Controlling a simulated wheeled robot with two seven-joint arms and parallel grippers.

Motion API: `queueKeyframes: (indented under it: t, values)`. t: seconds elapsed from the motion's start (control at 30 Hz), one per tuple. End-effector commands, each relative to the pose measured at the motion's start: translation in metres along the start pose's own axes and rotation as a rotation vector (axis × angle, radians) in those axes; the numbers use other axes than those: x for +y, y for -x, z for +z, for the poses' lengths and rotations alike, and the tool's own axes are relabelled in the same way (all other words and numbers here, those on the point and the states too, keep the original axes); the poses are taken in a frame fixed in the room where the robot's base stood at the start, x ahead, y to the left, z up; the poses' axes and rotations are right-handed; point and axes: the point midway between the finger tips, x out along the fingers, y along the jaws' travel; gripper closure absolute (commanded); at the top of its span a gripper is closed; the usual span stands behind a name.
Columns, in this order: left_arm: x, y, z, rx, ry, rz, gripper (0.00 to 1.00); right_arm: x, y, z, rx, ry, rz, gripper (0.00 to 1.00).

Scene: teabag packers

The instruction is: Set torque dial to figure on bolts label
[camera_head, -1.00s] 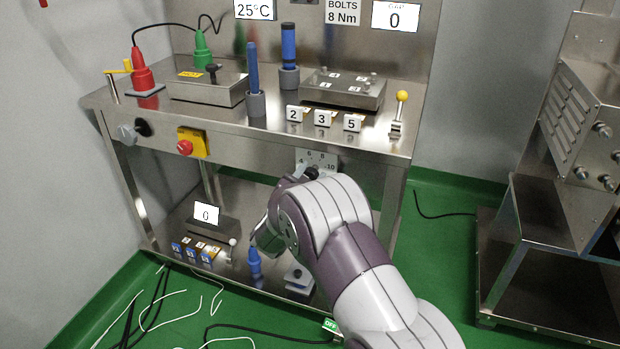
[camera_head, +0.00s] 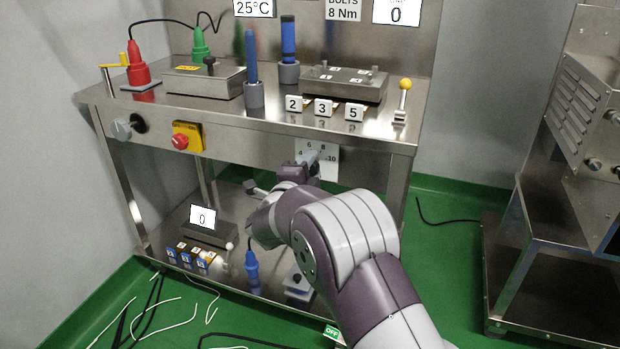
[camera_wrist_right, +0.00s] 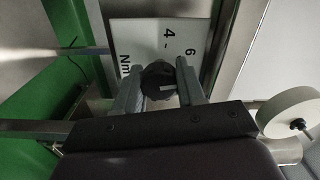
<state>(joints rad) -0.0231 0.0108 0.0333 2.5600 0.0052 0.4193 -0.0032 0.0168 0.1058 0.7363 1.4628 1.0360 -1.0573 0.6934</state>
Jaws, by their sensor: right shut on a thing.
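The torque dial is a dark round knob (camera_wrist_right: 160,78) on a white scale plate (camera_head: 330,163) on the bench's front face. The plate shows 4, 6, 8 and 10 in the head view; 4, 6 and part of "Nm" show in the right wrist view. My right gripper (camera_wrist_right: 161,82) is shut on the knob, one finger on each side. A light mark shows on the knob, but I cannot tell its exact figure. The bolts label (camera_head: 343,10) on the back panel reads 8 Nm. My left gripper is not in view.
A yellow-based red button (camera_head: 186,137) and a grey knob (camera_head: 124,129) sit on the bench front, left of the dial. Number blocks (camera_head: 323,107) and a yellow-tipped lever (camera_head: 403,98) stand above it. A lower shelf holds a small display (camera_head: 203,217).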

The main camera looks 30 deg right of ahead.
Motion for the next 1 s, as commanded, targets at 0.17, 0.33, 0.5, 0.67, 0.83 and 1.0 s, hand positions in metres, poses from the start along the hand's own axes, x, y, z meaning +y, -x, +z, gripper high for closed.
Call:
queueKeyframes:
  t: [0.17,0.33,0.5,0.67,0.83,1.0]
  values:
    - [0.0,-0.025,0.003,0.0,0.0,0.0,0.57,0.007,0.0,0.001,0.0,-0.165,0.001,0.91]
    - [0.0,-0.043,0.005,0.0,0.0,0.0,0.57,0.007,0.0,0.001,0.0,-0.312,0.001,0.91]
    - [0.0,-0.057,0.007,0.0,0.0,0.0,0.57,0.006,0.0,0.001,0.0,-0.436,0.002,0.91]
    - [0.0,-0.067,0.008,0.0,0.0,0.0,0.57,0.005,0.0,0.001,0.0,-0.522,0.003,0.91]
    - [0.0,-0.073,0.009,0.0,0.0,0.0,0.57,0.004,0.0,0.001,0.0,-0.582,0.004,0.91]
    - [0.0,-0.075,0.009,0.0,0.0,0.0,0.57,0.003,0.0,0.001,0.0,-0.613,0.003,0.91]
